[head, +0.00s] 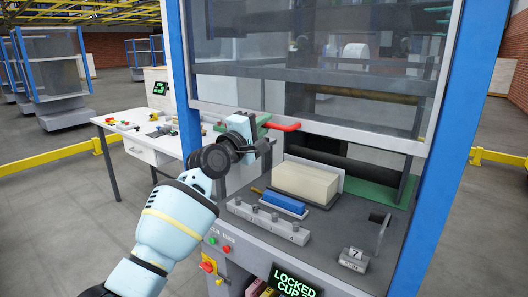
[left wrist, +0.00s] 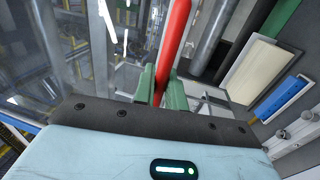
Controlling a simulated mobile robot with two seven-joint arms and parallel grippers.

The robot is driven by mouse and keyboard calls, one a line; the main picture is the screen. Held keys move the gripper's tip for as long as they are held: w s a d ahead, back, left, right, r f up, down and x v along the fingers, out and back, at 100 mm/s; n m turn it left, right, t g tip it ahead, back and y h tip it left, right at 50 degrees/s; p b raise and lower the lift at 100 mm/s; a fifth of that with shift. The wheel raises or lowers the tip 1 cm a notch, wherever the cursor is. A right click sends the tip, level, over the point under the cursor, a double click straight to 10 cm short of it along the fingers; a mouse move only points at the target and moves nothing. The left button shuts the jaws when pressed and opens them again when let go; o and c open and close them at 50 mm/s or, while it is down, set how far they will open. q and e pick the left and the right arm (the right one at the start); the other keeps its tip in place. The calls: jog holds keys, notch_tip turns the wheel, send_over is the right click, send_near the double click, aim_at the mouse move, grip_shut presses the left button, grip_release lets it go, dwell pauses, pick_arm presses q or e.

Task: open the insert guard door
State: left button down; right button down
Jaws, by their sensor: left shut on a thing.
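The insert guard door (head: 235,93) is a clear panel in a light frame between blue posts. Its lower edge is above the work deck, with an open gap beneath it. A red handle (head: 285,126) is at the door's lower edge. My left gripper (head: 263,124) is at the handle's left end. In the left wrist view, the green fingers of my left gripper (left wrist: 162,85) are shut on the red handle (left wrist: 174,38), which runs up and away between them. My right gripper is in neither view.
A lit "LOCKED" sign (head: 295,280) is below. A white side table (head: 140,135) stands left.

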pick_arm(q)
notch_tip(320, 180, up, 4)
jog(key=shift+f+p, duration=0.25)
jog(key=shift+p, duration=0.05)
jog(key=shift+r, duration=0.35)
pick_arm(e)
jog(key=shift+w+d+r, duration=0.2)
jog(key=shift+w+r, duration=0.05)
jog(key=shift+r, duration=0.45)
pick_arm(q)
jog(key=shift+f, duration=0.1)
jog(key=c, duration=1.5)
grip_release()
jog(key=shift+c, duration=0.2)
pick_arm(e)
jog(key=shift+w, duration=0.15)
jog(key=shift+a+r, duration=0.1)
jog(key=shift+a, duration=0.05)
